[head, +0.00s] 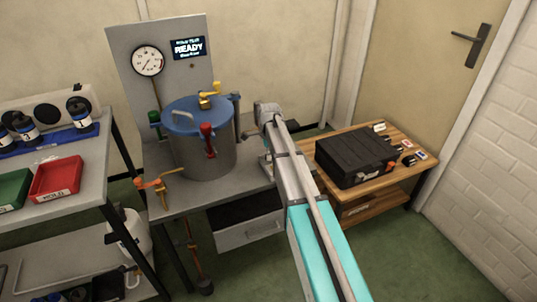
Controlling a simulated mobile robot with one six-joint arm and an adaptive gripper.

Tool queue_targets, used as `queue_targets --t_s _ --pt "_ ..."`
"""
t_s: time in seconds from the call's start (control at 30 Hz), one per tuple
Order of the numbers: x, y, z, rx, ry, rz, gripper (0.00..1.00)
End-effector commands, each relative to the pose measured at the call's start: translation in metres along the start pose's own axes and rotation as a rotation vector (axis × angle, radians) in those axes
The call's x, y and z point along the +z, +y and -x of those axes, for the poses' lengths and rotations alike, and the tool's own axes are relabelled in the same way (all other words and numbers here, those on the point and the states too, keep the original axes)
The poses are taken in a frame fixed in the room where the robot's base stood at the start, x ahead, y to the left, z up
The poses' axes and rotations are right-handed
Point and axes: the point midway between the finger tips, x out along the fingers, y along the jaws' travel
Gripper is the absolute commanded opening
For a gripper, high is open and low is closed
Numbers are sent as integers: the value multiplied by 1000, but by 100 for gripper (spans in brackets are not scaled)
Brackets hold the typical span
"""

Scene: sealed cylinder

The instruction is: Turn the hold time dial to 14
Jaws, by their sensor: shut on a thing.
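My gripper (266,163) is low over the right side of the grey bench (190,200), mostly hidden by my own arm. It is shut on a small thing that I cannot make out. The hold time dial does not show clearly, and my arm covers that part of the bench. A small screen (188,48) on the upright grey panel (120,40) reads READY, with blurred small text around it. The sealed grey cylinder (205,155) with a blue lid (188,113) stands just left of my gripper.
A round gauge (148,61) is on the panel. Yellow, red and green fittings surround the cylinder, and an orange-handled valve (158,182) is at the bench's left. A shelf with red (56,178) and green trays stands left. A black case (352,160) lies on the wooden table (405,180) right.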

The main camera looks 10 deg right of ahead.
Motion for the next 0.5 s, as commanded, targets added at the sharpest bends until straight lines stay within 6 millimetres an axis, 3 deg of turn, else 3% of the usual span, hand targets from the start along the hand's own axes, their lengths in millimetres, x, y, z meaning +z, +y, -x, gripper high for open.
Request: queue_targets --t_s 0.5 --pt "0 0 0 1 0 -183 0"
